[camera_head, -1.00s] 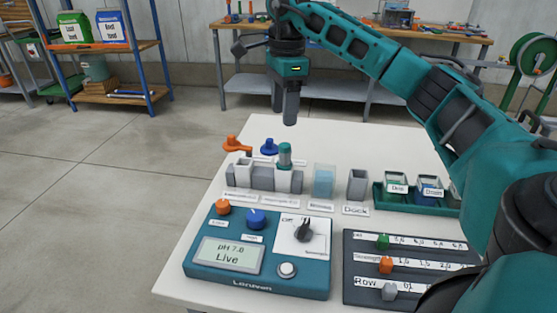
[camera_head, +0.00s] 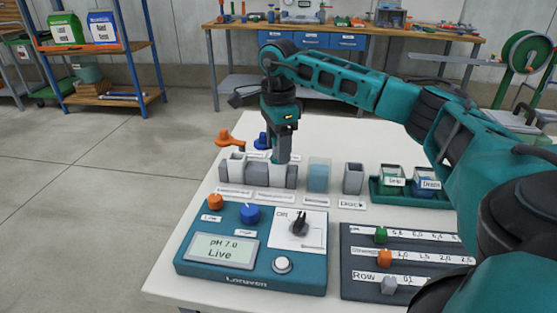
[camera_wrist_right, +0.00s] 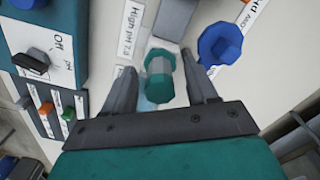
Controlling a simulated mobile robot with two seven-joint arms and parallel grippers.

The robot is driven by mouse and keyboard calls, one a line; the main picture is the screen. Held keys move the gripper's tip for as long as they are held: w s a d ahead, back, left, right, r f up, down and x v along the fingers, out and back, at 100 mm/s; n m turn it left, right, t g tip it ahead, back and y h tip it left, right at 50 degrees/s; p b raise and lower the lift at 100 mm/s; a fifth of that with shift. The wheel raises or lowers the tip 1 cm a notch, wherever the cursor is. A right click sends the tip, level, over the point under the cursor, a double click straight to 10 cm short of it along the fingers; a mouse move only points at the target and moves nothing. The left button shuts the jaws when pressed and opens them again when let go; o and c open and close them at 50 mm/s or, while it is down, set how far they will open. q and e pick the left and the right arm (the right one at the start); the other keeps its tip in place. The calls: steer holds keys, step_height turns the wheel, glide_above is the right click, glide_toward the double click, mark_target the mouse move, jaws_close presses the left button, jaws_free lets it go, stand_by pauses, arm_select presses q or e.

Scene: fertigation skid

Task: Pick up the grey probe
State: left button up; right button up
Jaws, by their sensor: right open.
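The grey probe (camera_wrist_right: 160,70), with teal ends, shows in the right wrist view between the two fingers of my right gripper (camera_wrist_right: 161,80). The fingers are open, one on each side, with a gap visible to each. In the head view my right gripper (camera_head: 281,157) points down over the right end of the grey rack (camera_head: 262,176) and hides the probe there. My left gripper is not in view.
A blue translucent cup (camera_head: 318,176) and a grey dock block (camera_head: 353,178) stand right of the rack. An orange valve handle (camera_head: 229,138) and a blue one (camera_wrist_right: 220,43) are close by. The teal control box (camera_head: 250,265) is in front.

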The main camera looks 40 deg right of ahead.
steer(key=shift+f, duration=0.35)
steer(key=shift+c, duration=0.2)
